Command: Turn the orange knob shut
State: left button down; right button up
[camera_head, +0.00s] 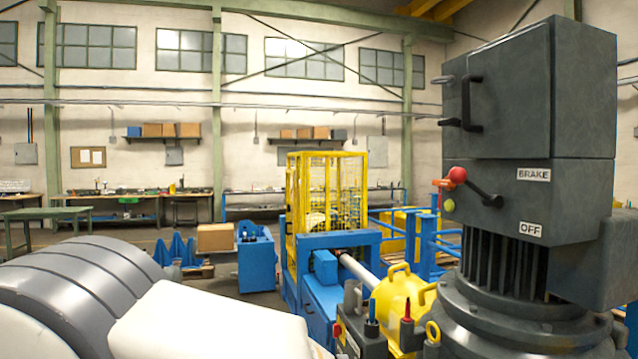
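A small orange part (441,183), perhaps the orange knob, shows at the left side of the dark grey control box (555,190). It sits right behind or beside the red ball (457,175) of a black lever, so its shape and setting cannot be told. A yellow-green round button (449,205) is just below it. The box carries a "BRAKE" label and an "OFF" label. Neither of my grippers shows. A large white and grey rounded form fills the lower left, probably my own arm, and nothing there touches the box.
The control box stands on a dark finned motor housing (500,265) at the right. A yellow cover (400,300) and a blue machine frame (322,305) lie left of it. A yellow mesh cage (328,200) stands behind. Open floor shows at the left.

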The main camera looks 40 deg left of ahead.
aim_at(448, 185)
jog(key=u, duration=0.6)
jog(key=k, duration=0.45)
jog(key=u, duration=1.15)
jog(key=i, duration=1.4)
jog(key=z, duration=0.55)
